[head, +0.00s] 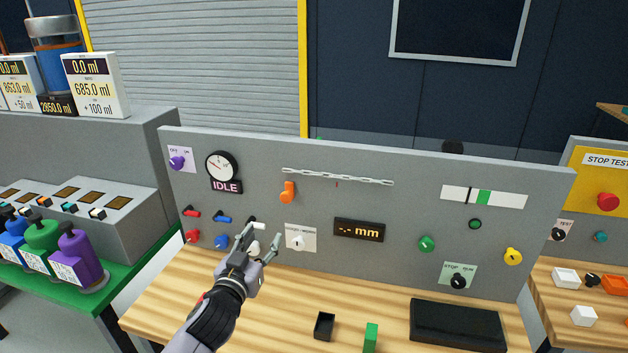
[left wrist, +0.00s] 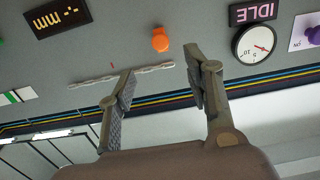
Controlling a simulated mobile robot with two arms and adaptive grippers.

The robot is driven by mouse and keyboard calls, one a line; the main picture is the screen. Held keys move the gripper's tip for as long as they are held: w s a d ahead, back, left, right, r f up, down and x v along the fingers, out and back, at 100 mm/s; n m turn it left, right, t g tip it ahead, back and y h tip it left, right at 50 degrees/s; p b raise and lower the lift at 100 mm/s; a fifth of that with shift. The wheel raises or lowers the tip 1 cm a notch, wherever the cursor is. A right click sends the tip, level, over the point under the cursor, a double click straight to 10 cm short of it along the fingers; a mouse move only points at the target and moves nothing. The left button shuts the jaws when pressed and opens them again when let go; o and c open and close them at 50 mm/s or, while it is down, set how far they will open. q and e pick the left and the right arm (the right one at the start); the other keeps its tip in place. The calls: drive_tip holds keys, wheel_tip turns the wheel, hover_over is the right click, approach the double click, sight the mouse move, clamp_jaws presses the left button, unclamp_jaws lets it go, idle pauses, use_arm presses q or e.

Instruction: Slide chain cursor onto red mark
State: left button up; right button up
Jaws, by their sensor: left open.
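A pale chain (head: 345,178) runs across the upper part of the grey panel. The orange cursor (head: 287,192) is at the chain's left end. A small red mark (head: 337,184) is just below the chain, to the right of the cursor. My left gripper (head: 263,236) is open and empty, in front of the panel, lower left of the cursor. The left wrist view is upside down; there the cursor (left wrist: 160,40) appears beyond and between the open fingers (left wrist: 160,64), apart from them. The red mark (left wrist: 112,65) shows by the chain (left wrist: 92,80). My right gripper is not in view.
The panel also carries a dial (head: 222,166), a "-.- mm" display (head: 358,230), a white knob (head: 297,242) and several coloured buttons. A black tray (head: 456,325), a small black box (head: 324,325) and a green block (head: 371,337) are on the wooden table (head: 265,325).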

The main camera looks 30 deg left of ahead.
use_arm(q)
drive_tip(key=r, duration=0.1)
drive_tip(key=p, duration=0.2)
approach(285, 198)
drive_tip(key=p+x, duration=0.1)
drive_tip(key=x, duration=0.8)
drive_tip(key=shift+w, duration=0.2)
drive_tip(key=shift+w+a, duration=0.15)
drive_tip(key=shift+w, duration=0.5)
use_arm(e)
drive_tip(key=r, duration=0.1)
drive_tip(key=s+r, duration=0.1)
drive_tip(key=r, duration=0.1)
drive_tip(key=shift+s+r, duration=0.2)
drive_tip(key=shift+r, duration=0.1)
use_arm(q)
drive_tip(key=shift+c, duration=0.6)
clamp_jaws()
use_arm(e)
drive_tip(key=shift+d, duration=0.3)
